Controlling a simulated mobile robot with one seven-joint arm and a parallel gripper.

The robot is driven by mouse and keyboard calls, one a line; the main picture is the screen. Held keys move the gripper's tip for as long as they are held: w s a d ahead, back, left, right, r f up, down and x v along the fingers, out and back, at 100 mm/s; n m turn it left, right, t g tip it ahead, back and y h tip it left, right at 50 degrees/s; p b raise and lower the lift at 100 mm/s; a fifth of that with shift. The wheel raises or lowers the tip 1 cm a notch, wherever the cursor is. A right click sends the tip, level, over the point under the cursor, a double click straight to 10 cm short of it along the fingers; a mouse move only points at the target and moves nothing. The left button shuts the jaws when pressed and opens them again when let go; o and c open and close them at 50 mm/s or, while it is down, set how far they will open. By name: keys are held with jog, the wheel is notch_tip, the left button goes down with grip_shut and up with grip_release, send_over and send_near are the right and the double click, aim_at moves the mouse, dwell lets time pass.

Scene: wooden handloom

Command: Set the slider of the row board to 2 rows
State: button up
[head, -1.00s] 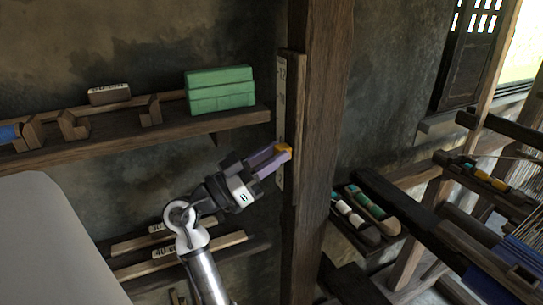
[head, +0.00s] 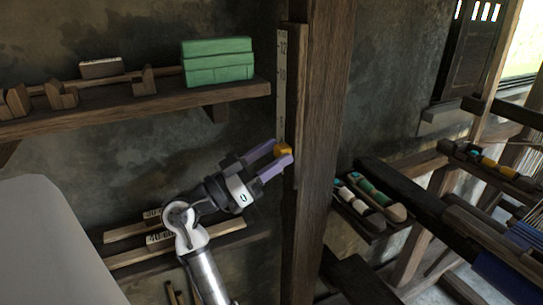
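The row board (head: 282,95) is a pale upright strip with numbers on a dark wooden post. Its marks 12 and 10 are readable near the top; lower numbers are hidden or too small to read. The orange slider (head: 283,149) sits well below the 10 mark; its exact row cannot be read. My gripper (head: 281,152) reaches it from the left. Its purple fingers are spread apart, with the slider between or just beyond their tips. I cannot tell whether either finger touches it.
A shelf (head: 150,112) with green boxes (head: 217,62) and wooden holders is at the left. A lower shelf with labelled slats (head: 175,242) lies behind my arm. The thick post (head: 322,150) stands right of the board, with a bobbin tray (head: 366,205) beyond.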

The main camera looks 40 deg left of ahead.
jog(key=shift+f, duration=0.1)
jog(key=b+v, duration=0.2)
jog(key=v, duration=0.5)
jog(key=shift+s+b, duration=0.2)
jog(key=shift+b, duration=0.15)
jog(key=shift+a, duration=0.1)
jog(key=s+a+r+g+y, duration=0.2)
jog(key=s+a+r+g, duration=0.15)
jog(key=s, duration=0.25)
jog(key=shift+g, duration=0.45)
jog(key=x, duration=0.4)
jog(key=p+x, duration=0.1)
jog(key=x, duration=0.4)
jog(key=d+r+p+x, duration=0.1)
jog(key=x, duration=0.3)
jog(key=shift+w+d, duration=0.15)
jog(key=shift+d, duration=0.05)
jog(key=shift+c, duration=0.4)
grip_shut()
